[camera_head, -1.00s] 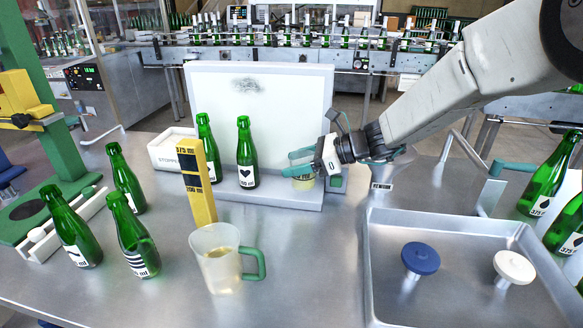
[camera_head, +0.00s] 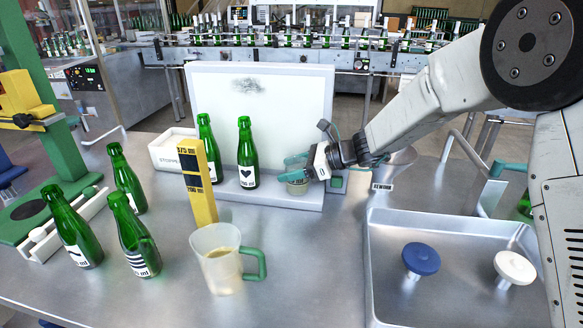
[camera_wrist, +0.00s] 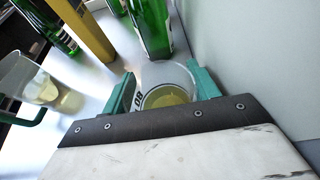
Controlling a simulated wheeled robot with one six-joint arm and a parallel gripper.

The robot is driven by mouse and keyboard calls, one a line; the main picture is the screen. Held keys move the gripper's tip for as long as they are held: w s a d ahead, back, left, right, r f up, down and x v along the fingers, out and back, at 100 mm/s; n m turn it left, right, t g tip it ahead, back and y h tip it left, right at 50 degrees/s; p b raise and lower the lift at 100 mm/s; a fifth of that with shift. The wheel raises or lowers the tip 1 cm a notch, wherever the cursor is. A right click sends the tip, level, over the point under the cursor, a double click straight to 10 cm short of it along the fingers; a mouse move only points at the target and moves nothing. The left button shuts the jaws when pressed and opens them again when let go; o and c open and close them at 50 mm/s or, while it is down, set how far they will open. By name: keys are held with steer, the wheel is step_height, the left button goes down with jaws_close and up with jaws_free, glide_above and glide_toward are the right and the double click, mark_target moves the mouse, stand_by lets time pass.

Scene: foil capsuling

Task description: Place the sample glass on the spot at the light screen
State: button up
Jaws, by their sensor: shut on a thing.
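The sample glass (camera_head: 297,188) is a small clear cup with yellowish liquid, at the right part of the light screen's front ledge. My gripper (camera_head: 296,169) has its teal fingers shut on the glass from the right. In the wrist view the glass (camera_wrist: 163,74) sits between both fingers, with dark lettering on its side. The light screen (camera_head: 285,105) is a pale upright panel with a grey smudge near its top. I cannot tell whether the glass touches the ledge. The spot is not clearly visible, perhaps hidden by the glass and fingers.
A heart-labelled green bottle (camera_head: 247,155) stands on the ledge left of the glass, with another bottle (camera_head: 207,145) beside it. A yellow gauge post (camera_head: 202,198) and a measuring jug (camera_head: 218,262) stand in front. A metal tray (camera_head: 455,270) with two stoppers is at right.

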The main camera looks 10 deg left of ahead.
steer(key=o, duration=0.9)
steer(key=shift+r, duration=0.2)
steer(key=v, duration=1.2)
steer(key=shift+f, duration=0.1)
